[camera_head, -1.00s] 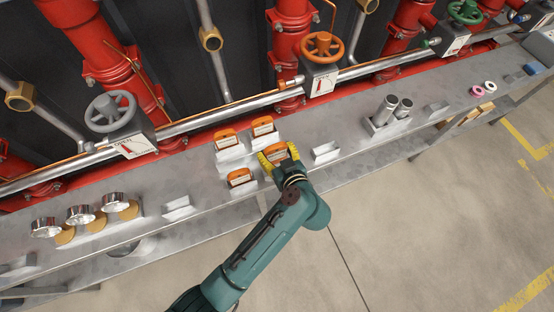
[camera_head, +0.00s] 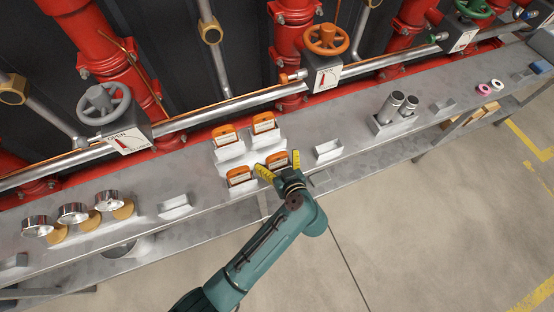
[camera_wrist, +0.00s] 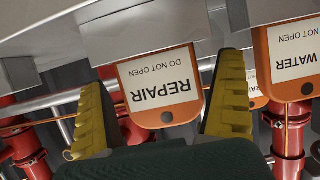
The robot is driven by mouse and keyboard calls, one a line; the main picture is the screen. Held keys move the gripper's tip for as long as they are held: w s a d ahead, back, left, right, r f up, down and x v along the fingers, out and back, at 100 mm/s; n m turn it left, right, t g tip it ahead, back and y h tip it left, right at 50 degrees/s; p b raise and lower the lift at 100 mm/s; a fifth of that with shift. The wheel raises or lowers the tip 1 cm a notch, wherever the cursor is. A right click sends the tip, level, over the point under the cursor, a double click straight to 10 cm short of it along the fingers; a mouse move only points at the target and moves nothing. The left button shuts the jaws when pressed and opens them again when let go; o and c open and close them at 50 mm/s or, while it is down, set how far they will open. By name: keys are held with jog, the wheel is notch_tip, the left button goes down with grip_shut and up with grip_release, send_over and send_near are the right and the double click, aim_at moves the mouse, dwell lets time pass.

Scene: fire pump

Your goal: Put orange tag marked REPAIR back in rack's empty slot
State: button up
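The orange REPAIR tag (camera_wrist: 160,88) hangs upside down in the wrist view, with its white label facing me. Its edge meets a grey metal holder (camera_wrist: 140,25), so it appears seated in the rack's front right slot. In the head view this tag (camera_head: 276,160) stands upright in the rack (camera_head: 232,155). My gripper (camera_head: 280,167) is open, its yellow fingers on either side of the tag. The wrist view shows gaps between both fingers and the tag (camera_wrist: 165,100). The rack's other slots hold orange tags at front left (camera_head: 239,175), back left (camera_head: 224,136) and back right (camera_head: 263,122).
A WATER tag (camera_wrist: 290,62) is close beside my right-hand finger in the wrist view. Empty grey holders stand left (camera_head: 175,206) and right (camera_head: 328,150) of the rack. Red pipes and valve wheels (camera_head: 326,39) line the back. Open floor lies in front.

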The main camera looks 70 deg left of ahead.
jog(key=shift+r+p, duration=0.3)
jog(key=s+p+v, duration=0.1)
jog(key=p+v, duration=0.2)
jog(key=v, duration=0.8)
jog(key=shift+w+d, duration=0.45)
jog(key=shift+w, duration=0.05)
jog(key=shift+w+r, duration=0.1)
